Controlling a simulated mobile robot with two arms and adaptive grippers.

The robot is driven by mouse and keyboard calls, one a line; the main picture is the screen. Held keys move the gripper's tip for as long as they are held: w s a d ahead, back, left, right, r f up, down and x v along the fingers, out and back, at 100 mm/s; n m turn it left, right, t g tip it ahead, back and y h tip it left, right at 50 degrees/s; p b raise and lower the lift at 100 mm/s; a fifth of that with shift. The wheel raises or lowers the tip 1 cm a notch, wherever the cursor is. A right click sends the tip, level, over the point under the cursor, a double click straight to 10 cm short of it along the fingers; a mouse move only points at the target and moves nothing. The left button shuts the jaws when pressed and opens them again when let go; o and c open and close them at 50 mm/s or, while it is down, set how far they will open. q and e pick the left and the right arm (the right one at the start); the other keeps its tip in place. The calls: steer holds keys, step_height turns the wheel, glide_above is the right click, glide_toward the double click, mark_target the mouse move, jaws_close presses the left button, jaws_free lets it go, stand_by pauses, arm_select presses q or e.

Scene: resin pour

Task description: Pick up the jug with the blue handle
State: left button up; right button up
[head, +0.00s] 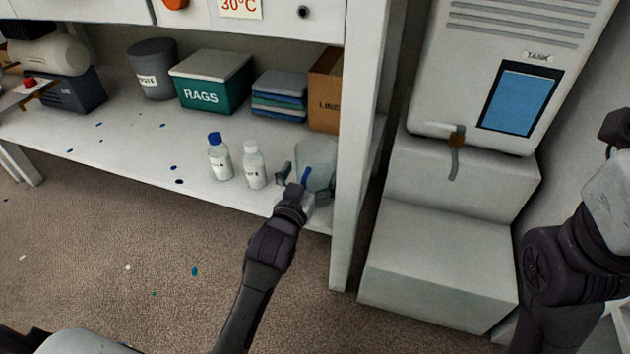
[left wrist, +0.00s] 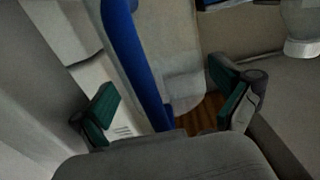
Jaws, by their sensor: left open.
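The jug (head: 318,157) is pale and translucent and stands on the shelf beside the right post. Its blue handle (head: 306,177) faces my left gripper (head: 304,183). The gripper is open, with its fingers to either side of the handle. In the left wrist view the blue handle (left wrist: 146,70) runs between the two green-padded fingertips, and the jug body (left wrist: 178,60) is behind it. I cannot tell whether either finger touches it. My right arm shows at the right edge of the head view, but its gripper is out of view.
Two bottles, one blue-capped (head: 219,160) and one white-capped (head: 253,168), stand just left of the jug. The shelf post (head: 358,150) is close on its right. A green rags box (head: 212,82), folded cloths (head: 279,96) and a cardboard box (head: 325,92) stand behind. A tank (head: 490,75) is further right.

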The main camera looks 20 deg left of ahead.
arm_select(q)
jaws_close()
stand_by(0.4)
steer(key=shift+r, duration=0.15)
